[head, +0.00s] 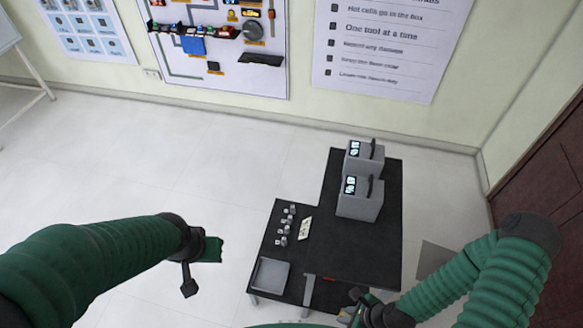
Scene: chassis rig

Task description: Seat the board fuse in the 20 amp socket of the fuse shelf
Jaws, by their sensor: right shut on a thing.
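My right gripper (354,303) is low in the head view, at the front edge of the black table. It is shut on a small pale thing (345,314), too small and too covered to identify surely as the board fuse.
Two grey boxes with dark handles and small displays (360,204) (364,157) stand on the higher black table (340,245). An empty-looking grey tray (271,273) sits at the shelf's front. An orange-red piece (333,279) shows near the table's front edge. The floor to the left is clear.

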